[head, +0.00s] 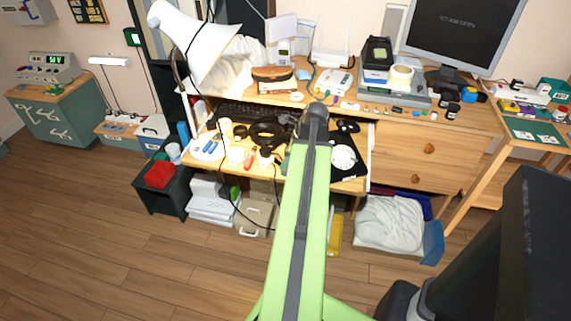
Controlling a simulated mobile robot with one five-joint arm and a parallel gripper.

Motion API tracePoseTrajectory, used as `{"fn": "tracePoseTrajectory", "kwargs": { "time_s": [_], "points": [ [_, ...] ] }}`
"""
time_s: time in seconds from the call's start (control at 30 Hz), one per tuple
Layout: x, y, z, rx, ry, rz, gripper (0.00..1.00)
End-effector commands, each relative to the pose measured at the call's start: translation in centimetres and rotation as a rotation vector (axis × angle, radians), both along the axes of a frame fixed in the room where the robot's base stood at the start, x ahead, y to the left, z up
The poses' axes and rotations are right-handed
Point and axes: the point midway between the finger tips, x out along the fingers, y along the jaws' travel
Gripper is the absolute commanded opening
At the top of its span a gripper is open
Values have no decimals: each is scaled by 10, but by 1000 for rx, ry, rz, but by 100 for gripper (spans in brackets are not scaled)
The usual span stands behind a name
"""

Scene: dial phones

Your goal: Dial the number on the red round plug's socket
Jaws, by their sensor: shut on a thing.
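A black phone with a white round dial (343,157) lies on the pulled-out desk shelf, just right of my arm's far end. A pale device that looks like a desk phone (334,83) stands on the desk top. My green arm reaches up from the bottom to the shelf and ends in a dark joint. My gripper is hidden behind it, so I cannot see its jaws or anything in them. A white socket strip (109,61) with hanging cables is on the left wall. I cannot make out a red round plug or any number.
The shelf (349,185) is cluttered with cups, a headset and small tools. A white lamp (196,40) leans over the desk's left side. A dark stand with a red box (159,174) and storage boxes (255,218) sit below. The wooden floor at lower left is clear.

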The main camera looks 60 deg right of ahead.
Motion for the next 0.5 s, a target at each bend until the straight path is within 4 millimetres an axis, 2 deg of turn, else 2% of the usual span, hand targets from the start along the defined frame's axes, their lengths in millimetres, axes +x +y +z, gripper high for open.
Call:
{"fn": "tracePoseTrajectory", "kwargs": {
  "time_s": [0.03,0.2,0.23,0.5],
  "points": [
    [0,0,0,0,0,0,15],
    [0,0,0,0,0,0,37],
    [0,0,0,0,0,0,39],
    [0,0,1,0,0,0,39]
  ]
}}
